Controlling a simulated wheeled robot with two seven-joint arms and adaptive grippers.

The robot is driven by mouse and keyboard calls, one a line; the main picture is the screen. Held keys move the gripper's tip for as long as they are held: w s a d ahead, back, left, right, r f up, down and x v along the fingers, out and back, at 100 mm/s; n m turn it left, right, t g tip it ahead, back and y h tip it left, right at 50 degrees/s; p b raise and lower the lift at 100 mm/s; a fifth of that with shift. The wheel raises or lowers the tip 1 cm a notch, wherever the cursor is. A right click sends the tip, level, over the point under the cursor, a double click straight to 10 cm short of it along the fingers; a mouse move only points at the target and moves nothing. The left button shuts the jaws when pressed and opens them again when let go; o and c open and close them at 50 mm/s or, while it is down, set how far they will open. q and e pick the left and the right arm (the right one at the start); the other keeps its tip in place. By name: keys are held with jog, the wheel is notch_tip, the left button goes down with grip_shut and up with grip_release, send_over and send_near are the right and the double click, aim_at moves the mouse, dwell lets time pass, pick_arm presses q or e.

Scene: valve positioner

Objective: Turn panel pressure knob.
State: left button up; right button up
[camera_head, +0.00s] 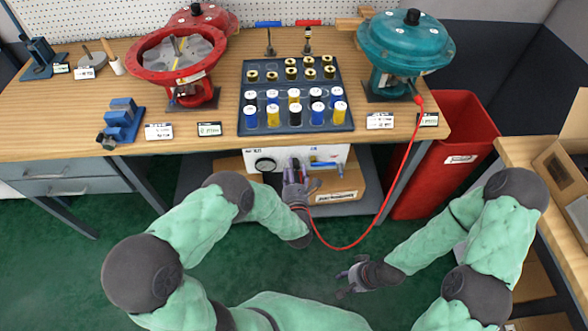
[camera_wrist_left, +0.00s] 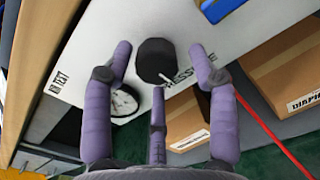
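The white pressure panel (camera_head: 333,155) is below the bench top. In the left wrist view the panel (camera_wrist_left: 110,30) bears a dark round knob (camera_wrist_left: 155,60) with a light pointer mark, beside partly covered "PRESSURE" lettering. My left gripper (camera_head: 297,170) is at the panel and hides the knob in the head view. In the left wrist view its three purple fingers (camera_wrist_left: 158,68) are spread around the knob, with visible gaps to the two side fingers. Contact with the lower finger cannot be told. My right gripper (camera_head: 350,277) hangs low, fingers apart and empty, away from the panel.
A round gauge (camera_head: 265,164) sits left of the knob. A red hose (camera_head: 396,180) loops from the panel area to the teal valve actuator (camera_head: 405,45). Cardboard boxes (camera_wrist_left: 280,65) lie below the panel. A red bin (camera_head: 440,150) stands right.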

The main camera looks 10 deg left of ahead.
pick_arm(q)
jog(key=shift+r, duration=0.15)
jog(key=shift+s+d, duration=0.1)
jog(key=v, duration=1.2)
dwell(0.3)
